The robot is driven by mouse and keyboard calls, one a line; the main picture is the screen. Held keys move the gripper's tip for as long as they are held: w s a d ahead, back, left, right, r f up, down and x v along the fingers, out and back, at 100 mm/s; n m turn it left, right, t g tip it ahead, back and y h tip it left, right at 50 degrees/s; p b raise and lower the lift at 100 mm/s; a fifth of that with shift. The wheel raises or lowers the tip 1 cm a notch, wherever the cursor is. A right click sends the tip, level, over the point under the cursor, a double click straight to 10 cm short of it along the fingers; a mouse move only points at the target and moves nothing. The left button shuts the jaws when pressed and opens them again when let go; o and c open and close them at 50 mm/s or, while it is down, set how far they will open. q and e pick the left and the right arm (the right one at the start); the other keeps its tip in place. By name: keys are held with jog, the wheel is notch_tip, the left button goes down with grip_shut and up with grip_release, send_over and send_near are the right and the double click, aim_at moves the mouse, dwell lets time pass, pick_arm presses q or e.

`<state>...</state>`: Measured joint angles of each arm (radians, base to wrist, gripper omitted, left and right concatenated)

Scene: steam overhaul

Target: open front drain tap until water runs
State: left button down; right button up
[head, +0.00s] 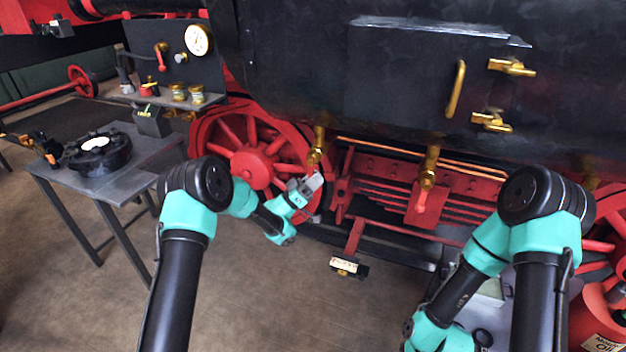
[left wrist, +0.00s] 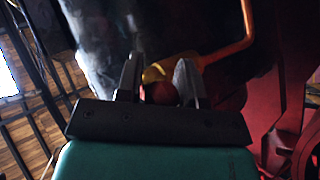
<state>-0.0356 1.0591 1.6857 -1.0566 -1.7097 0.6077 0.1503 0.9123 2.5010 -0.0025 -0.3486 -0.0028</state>
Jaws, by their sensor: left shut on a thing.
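In the left wrist view, the fingers of my left gripper (left wrist: 160,85) are shut on the tap's red handle (left wrist: 161,93), with the brass tap body (left wrist: 190,62) just beyond. The fingers hide part of the handle. A second brass tap (head: 429,168) with a red lever hangs further right. I see no water running from either tap. My right arm reaches down at the right; its gripper is not visible.
The red spoked wheel (head: 255,160) stands close behind my left forearm. A metal side table (head: 50,165) with a dark round part (head: 98,153) is at the left. A red oil can (head: 597,325) stands at the lower right.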

pick_arm(q)
jog(key=c, duration=0.8)
grip_release()
jog(key=shift+w, duration=0.1)
jog(key=shift+a+f, duration=0.1)
jog(key=v, duration=1.7)
jog(key=shift+a, duration=0.1)
